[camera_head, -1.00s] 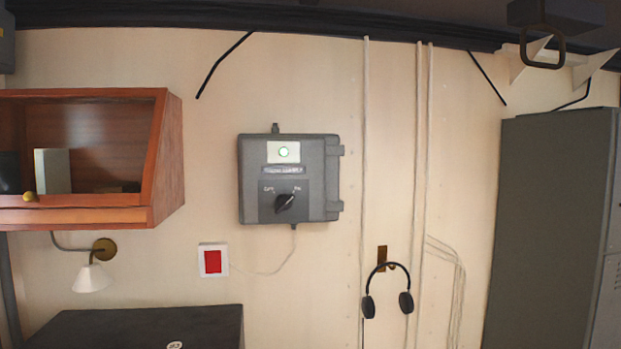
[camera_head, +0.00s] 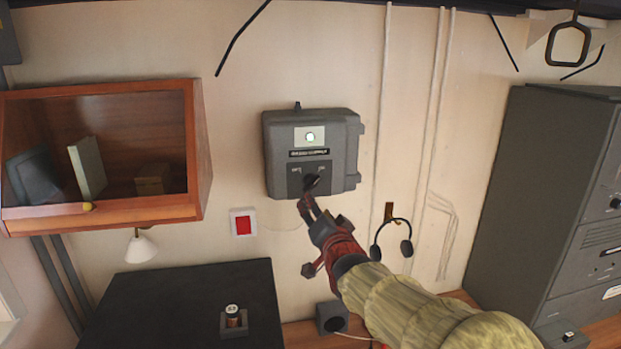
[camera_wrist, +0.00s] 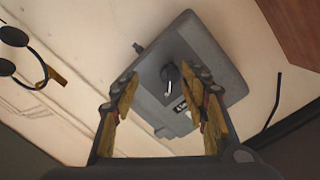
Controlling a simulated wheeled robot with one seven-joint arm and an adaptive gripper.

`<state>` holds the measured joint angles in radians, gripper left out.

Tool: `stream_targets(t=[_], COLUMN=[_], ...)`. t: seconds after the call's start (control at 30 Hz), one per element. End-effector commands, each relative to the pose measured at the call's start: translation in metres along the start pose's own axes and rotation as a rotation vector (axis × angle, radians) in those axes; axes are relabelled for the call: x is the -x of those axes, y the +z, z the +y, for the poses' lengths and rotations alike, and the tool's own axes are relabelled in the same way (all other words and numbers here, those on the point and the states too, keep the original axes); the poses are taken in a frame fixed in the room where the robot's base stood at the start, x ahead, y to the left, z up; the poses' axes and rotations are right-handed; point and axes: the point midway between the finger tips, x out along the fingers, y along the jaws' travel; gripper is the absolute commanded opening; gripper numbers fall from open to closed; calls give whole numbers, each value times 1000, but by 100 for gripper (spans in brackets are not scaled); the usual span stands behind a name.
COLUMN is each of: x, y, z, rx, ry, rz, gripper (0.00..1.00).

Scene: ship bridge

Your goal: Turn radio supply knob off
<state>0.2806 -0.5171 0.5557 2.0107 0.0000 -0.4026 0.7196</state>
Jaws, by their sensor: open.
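The radio supply box (camera_head: 350,150) is a grey wall box with a pale lit lamp (camera_head: 310,136), a dark label strip and a black rotary knob (camera_head: 311,181) on its lower front. My gripper (camera_head: 306,202) reaches up from the lower right, its fingertips just below the knob. In the wrist view the box (camera_wrist: 205,55) is tilted, and the knob (camera_wrist: 170,74) shows between the two open fingers of my gripper (camera_wrist: 165,88). The fingers look apart from the knob, but the depth gap is unclear. The markings beside the knob are too small to read.
A red switch (camera_head: 243,224) is on the wall, left of my gripper. Headphones (camera_head: 390,240) hang at the right, close to my arm. A wooden shelf (camera_head: 120,212) is at the left, a dark desk (camera_head: 180,290) below, and grey cabinets (camera_head: 530,190) at the right.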

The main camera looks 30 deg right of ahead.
Motion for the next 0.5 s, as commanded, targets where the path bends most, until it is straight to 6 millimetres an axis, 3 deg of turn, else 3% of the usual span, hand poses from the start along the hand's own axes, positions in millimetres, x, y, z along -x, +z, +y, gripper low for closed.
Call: stream_targets(t=[0.27, 0.5], x=[-12, -46], y=[-17, -19], z=[-15, -17], rx=[-69, -67], ry=[-52, -52], rz=[55, 54], gripper=[45, 45])
